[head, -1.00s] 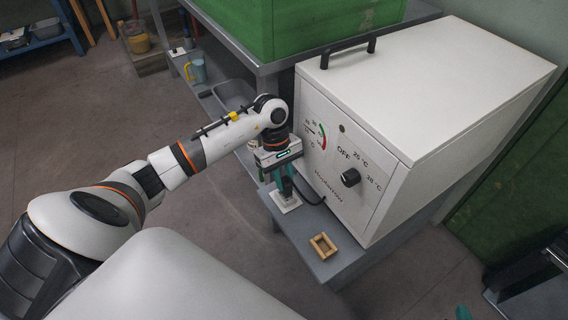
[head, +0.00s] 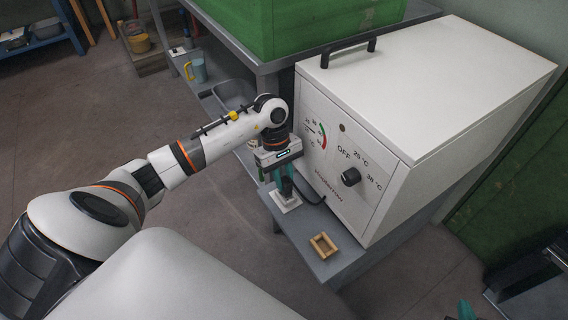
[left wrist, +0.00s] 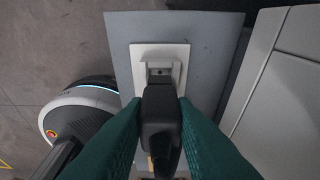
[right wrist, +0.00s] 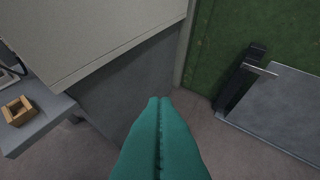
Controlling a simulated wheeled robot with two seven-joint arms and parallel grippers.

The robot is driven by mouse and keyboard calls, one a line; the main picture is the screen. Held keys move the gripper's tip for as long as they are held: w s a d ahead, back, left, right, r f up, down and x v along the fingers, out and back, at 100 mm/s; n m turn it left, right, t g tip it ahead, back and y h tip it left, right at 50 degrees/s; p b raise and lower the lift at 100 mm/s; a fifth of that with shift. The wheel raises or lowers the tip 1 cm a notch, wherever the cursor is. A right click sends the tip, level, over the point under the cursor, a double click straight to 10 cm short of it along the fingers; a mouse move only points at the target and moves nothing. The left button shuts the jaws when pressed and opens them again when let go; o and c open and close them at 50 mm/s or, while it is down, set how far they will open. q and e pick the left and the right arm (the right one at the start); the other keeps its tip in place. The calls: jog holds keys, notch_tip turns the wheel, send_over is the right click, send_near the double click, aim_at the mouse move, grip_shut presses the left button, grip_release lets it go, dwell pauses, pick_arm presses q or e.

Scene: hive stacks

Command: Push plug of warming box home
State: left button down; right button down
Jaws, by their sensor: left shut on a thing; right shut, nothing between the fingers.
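The warming box (head: 420,100) is a large white case with a gauge and an OFF/25/38 °C knob on its front. My left gripper (head: 284,182) points down beside it and is shut on the black plug (left wrist: 160,115). The plug is over the white socket plate (head: 288,204) on the grey shelf; the plate also shows in the left wrist view (left wrist: 136,66). Part of the socket recess shows beyond the plug. How deep the plug sits I cannot tell. My right gripper (right wrist: 158,105) is shut and empty, away to the right of the box.
A small wooden frame (head: 323,245) lies on the grey shelf (head: 345,262) near the box and the socket plate. A black cable (head: 312,197) runs by the box front. A green hive box (head: 310,25) stands behind. A metal table edge (right wrist: 280,130) is at right.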

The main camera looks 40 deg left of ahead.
pick_arm(q)
jog(key=shift+f, duration=0.2)
pick_arm(e)
jog(key=shift+w+a+r+t, duration=0.3)
jog(key=shift+w+r+t, duration=0.4)
dwell(1.1)
pick_arm(q)
jog(key=shift+f+b, duration=0.1)
jog(key=shift+b, duration=0.3)
pick_arm(e)
jog(key=shift+w+a+r+t+y, duration=0.1)
jog(key=shift+w+r+t+y, duration=0.2)
jog(key=shift+r, duration=0.15)
pick_arm(q)
jog(key=shift+f, duration=0.1)
pick_arm(e)
jog(key=shift+w+a+r+t, duration=0.15)
jog(key=shift+w+r+t, duration=0.2)
jog(key=shift+r, duration=0.15)
jog(key=shift+w+a+r, duration=0.1)
jog(key=shift+r, duration=0.1)
